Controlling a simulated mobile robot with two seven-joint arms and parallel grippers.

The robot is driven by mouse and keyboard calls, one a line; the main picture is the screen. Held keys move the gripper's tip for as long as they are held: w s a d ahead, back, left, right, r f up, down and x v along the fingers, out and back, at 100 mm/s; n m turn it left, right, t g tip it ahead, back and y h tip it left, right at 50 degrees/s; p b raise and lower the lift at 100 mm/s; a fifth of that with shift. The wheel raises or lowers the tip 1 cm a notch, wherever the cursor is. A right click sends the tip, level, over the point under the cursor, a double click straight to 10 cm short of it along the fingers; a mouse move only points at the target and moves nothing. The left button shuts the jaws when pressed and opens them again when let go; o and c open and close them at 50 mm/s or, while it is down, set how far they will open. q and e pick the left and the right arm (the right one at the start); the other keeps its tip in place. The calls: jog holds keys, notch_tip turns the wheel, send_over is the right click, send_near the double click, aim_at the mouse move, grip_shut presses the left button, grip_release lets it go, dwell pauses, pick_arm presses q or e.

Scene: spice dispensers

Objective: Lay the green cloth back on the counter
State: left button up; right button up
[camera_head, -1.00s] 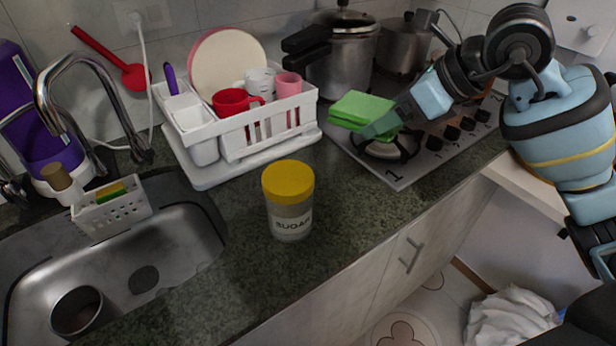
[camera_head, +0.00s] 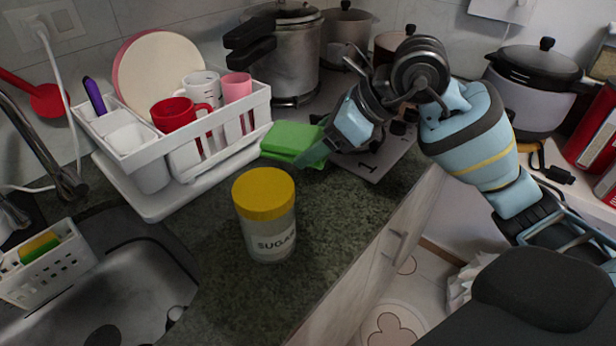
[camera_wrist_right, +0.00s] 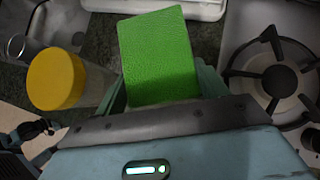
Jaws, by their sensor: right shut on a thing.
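The green cloth (camera_head: 289,140) is a folded block held at the tip of my right gripper (camera_head: 314,152). In the head view it shows over the counter between the dish rack and the stove, behind the sugar jar. In the right wrist view the cloth (camera_wrist_right: 158,58) sits between the two fingers, which are shut on it. I cannot tell whether its underside touches the counter (camera_head: 318,215). My left gripper is not in view.
A sugar jar (camera_head: 265,225) with a yellow lid stands in front of the cloth. The white dish rack (camera_head: 182,150) is to its left, the stove (camera_head: 378,160) to its right. A sink (camera_head: 125,270) lies at the left. The counter right of the jar is clear.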

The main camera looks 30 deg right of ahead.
jog(key=shift+f, duration=3.6)
jog(key=shift+f+b, duration=0.1)
jog(key=shift+b, duration=0.2)
jog(key=shift+f, duration=0.35)
jog(key=shift+f+b, duration=0.15)
jog(key=shift+b, duration=0.2)
jog(key=o, duration=1.4)
jog(key=shift+c, duration=0.2)
